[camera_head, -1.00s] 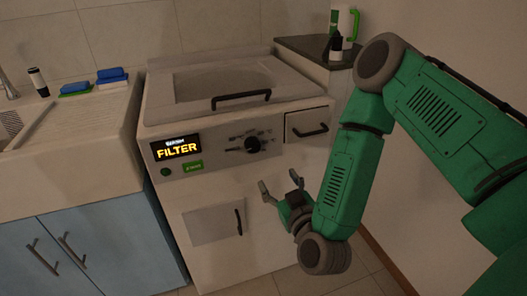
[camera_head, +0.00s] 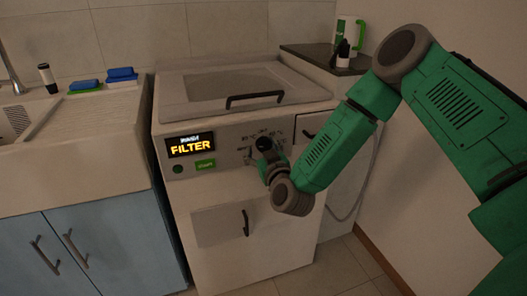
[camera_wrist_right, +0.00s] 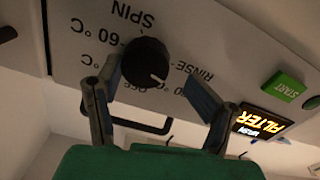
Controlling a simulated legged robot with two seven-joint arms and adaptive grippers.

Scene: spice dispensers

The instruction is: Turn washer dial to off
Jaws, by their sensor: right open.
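The washer (camera_head: 235,220) is a white top-loading machine with a tilted control panel. Its black round dial (camera_head: 264,143) shows on the panel, and large in the right wrist view (camera_wrist_right: 143,60). A white mark on the dial points to the lower right in that view, near lettering that looks like OFF; its exact setting is unclear. Printed labels around it include SPIN, RINSE and temperatures. My right gripper (camera_head: 264,158) is open in front of the panel, its fingers (camera_wrist_right: 155,80) spread either side of the dial's lower part. I cannot tell whether they touch it. My left gripper is out of view.
A lit FILTER display (camera_head: 190,145) and green START button (camera_head: 205,164) sit left of the dial. The lid handle (camera_head: 255,98) is above, and a lower door handle (camera_head: 245,222) below. A sink counter (camera_head: 100,120) stands at left, a dark shelf (camera_head: 320,62) at back right.

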